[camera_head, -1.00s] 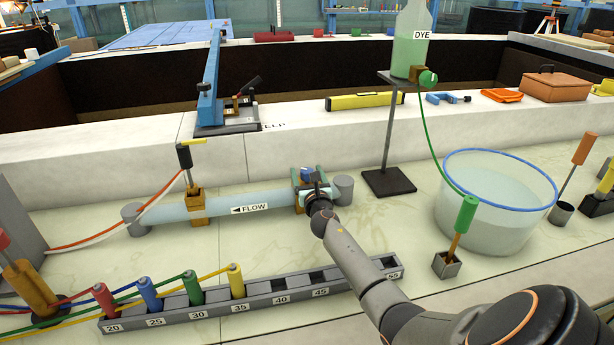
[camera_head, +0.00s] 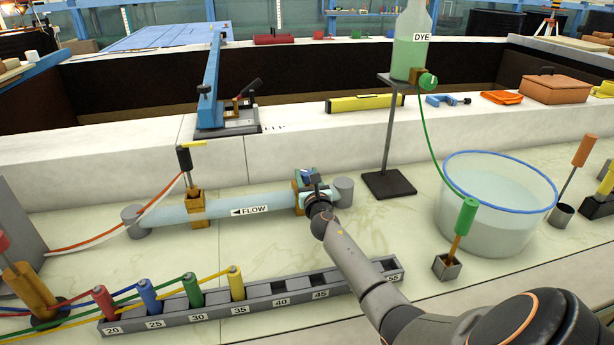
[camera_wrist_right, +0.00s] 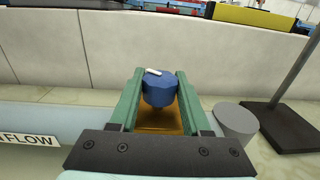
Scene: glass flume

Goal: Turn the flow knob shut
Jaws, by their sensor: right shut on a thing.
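The flow knob is blue with a white mark on its top. It sits on a brass-coloured mount (camera_head: 298,197) near the right end of the clear pipe (camera_head: 222,208) labelled FLOW. In the right wrist view the knob (camera_wrist_right: 159,90) stands between the two green fingers of my right gripper (camera_wrist_right: 160,95), which is shut on it. The white mark lies toward the upper left of the knob's top there. In the head view the knob (camera_head: 307,175) is partly hidden by my right gripper (camera_head: 309,181). My left gripper is not in view.
A stand with the green dye bottle (camera_head: 410,52) is behind right, and a water bucket (camera_head: 497,205) is at right. A grey numbered rack (camera_head: 262,300) with coloured plugs lies in front of the pipe. A low wall (camera_head: 290,140) runs behind.

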